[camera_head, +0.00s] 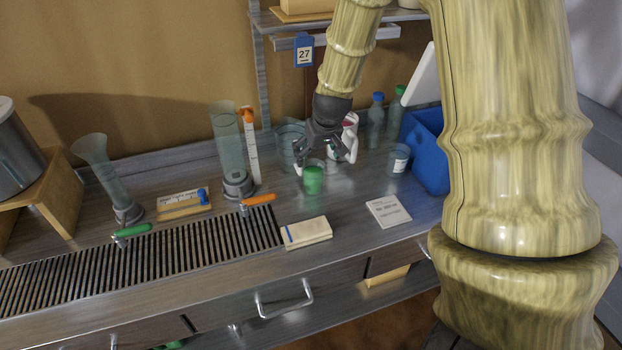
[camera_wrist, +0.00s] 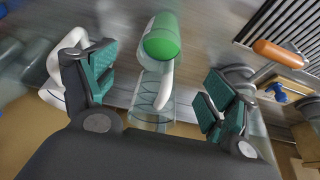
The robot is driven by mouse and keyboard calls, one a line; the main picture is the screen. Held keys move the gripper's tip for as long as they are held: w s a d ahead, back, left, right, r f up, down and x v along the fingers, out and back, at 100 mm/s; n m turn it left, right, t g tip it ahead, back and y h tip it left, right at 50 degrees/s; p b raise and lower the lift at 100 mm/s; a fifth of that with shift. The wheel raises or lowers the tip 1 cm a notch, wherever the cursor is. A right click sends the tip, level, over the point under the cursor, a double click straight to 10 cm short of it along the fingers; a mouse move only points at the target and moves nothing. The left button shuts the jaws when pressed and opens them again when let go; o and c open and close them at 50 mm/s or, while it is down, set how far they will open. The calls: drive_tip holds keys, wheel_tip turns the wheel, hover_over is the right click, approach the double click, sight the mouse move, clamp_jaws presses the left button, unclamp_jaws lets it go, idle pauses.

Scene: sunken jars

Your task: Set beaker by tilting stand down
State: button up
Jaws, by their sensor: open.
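A small glass beaker with green contents (camera_head: 313,181) stands on the counter in front of my gripper, and it also shows at the top of the wrist view (camera_wrist: 161,40). My gripper (camera_head: 325,158) is open, its fingers spread and pointing down just behind that beaker. In the wrist view a larger clear beaker (camera_wrist: 150,112) lies between the two fingers (camera_wrist: 158,88); nothing is visibly gripped. The clear beaker (camera_head: 288,140) is partly hidden by my gripper in the head view. Which piece is the tilting stand I cannot tell; a tall tube (camera_head: 228,145) and a flared glass (camera_head: 98,160) stand on round bases.
An orange handle (camera_head: 258,200) and a green handle (camera_head: 133,230) lie by the slatted drain (camera_head: 190,252). A white jug (camera_head: 349,138) is beside my gripper. A blue bin (camera_head: 428,150) and a labelled beaker (camera_head: 398,160) stand right. A box (camera_head: 306,233) and a card (camera_head: 388,213) lie in front.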

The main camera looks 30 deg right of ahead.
sight(313, 167)
drive_tip(key=shift+p+x, duration=1.05)
drive_tip(key=shift+x, duration=3.45)
drive_tip(key=shift+s+f, duration=0.1)
drive_tip(key=shift+s, duration=0.1)
drive_tip(key=c, duration=1.4)
drive_tip(key=shift+o, duration=0.2)
drive_tip(key=shift+r, duration=0.3)
